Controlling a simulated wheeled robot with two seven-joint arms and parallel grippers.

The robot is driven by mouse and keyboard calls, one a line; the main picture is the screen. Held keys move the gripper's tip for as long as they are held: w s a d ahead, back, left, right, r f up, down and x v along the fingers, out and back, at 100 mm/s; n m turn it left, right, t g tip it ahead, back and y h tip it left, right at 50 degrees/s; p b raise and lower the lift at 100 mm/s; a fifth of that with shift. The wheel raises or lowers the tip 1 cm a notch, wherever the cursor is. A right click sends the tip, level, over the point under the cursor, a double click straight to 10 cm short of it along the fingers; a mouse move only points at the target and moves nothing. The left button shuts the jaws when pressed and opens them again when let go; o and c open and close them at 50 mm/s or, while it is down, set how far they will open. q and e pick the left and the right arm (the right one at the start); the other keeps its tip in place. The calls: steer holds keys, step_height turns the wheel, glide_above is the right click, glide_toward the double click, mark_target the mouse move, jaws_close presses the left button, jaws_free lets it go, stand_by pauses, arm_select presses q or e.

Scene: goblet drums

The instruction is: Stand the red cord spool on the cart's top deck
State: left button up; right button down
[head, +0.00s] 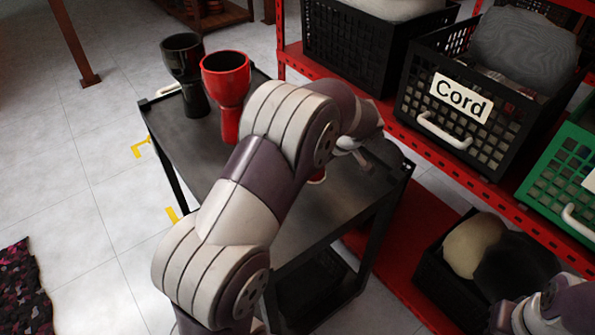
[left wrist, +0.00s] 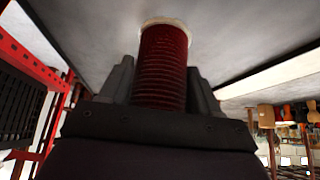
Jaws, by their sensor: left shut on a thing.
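The red cord spool (left wrist: 163,68) is between the two fingers of my left gripper (left wrist: 160,85), which is shut on it. Its pale end disc faces a grey surface in the left wrist view; I cannot tell whether it touches. In the head view my left arm reaches over the cart's top deck (head: 330,215) and hides most of the gripper. Only a small red and white bit of the spool (head: 317,178) shows below the arm, over the deck. My right gripper is not in view; part of my right arm shows at the lower right.
A black goblet drum (head: 184,70) and a red goblet drum (head: 227,90) stand at the deck's far left. A red shelf rack on the right holds a black crate labelled Cord (head: 455,105) and a green crate (head: 565,165). The deck's front part is clear.

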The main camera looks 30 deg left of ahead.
arm_select(q)
steer(key=shift+s+a+f, duration=0.3)
steer(key=shift+a+f, duration=0.15)
steer(key=shift+a, duration=0.1)
steer(key=shift+s+a+f, duration=0.25)
steer(key=shift+a+f, duration=0.15)
steer(key=shift+a, duration=0.1)
step_height(320, 180, down, 3)
steer(key=shift+b, duration=0.45)
steer(key=shift+f, duration=0.45)
steer(key=o, duration=1.2)
steer(key=shift+f, duration=0.15)
